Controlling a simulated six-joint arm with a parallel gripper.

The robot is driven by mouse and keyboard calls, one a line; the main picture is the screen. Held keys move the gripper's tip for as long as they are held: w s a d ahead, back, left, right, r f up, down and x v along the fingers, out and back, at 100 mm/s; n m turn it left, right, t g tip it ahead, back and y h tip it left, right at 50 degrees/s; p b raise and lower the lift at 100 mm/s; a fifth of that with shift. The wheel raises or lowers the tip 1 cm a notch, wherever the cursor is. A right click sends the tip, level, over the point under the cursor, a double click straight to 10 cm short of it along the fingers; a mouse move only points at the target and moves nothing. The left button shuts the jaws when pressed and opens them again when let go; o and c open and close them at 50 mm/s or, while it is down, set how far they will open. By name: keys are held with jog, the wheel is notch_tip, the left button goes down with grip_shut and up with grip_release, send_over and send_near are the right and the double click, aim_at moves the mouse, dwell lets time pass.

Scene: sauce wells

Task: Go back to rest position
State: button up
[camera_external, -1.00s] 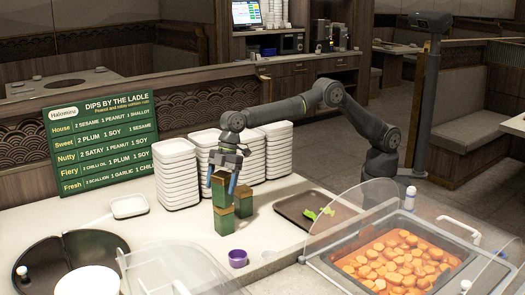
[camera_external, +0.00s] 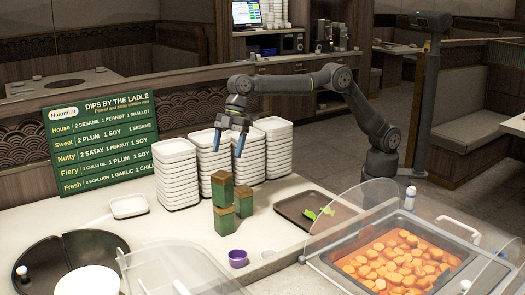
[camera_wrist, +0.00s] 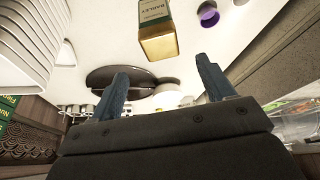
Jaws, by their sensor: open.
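My gripper (camera_external: 229,144) is open and empty, with its blue fingers spread apart. In the external view it hangs in front of the stacks of white trays, above and apart from the green and gold boxes. An upper box (camera_external: 222,188) stands on a lower box (camera_external: 224,220), and another box (camera_external: 243,201) stands beside them. In the wrist view the two fingers (camera_wrist: 163,85) show with nothing between them. A box with a label (camera_wrist: 157,30) shows beyond the fingertips.
Stacks of white trays (camera_external: 176,175) stand behind the boxes. A purple cup (camera_external: 237,258) is in front. A dark tray (camera_external: 290,208) with green bits lies to the right. A clear guard (camera_external: 350,215) stands by the orange food pan (camera_external: 395,262). A green menu board (camera_external: 100,145) is at left.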

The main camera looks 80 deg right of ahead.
aim_at(221, 174)
jog(key=x, duration=1.2)
jog(key=shift+w+a+f, duration=0.1)
jog(key=shift+f, duration=0.15)
notch_tip(221, 174, up, 3)
jog(key=shift+f, duration=0.1)
jog(key=shift+r, duration=0.8)
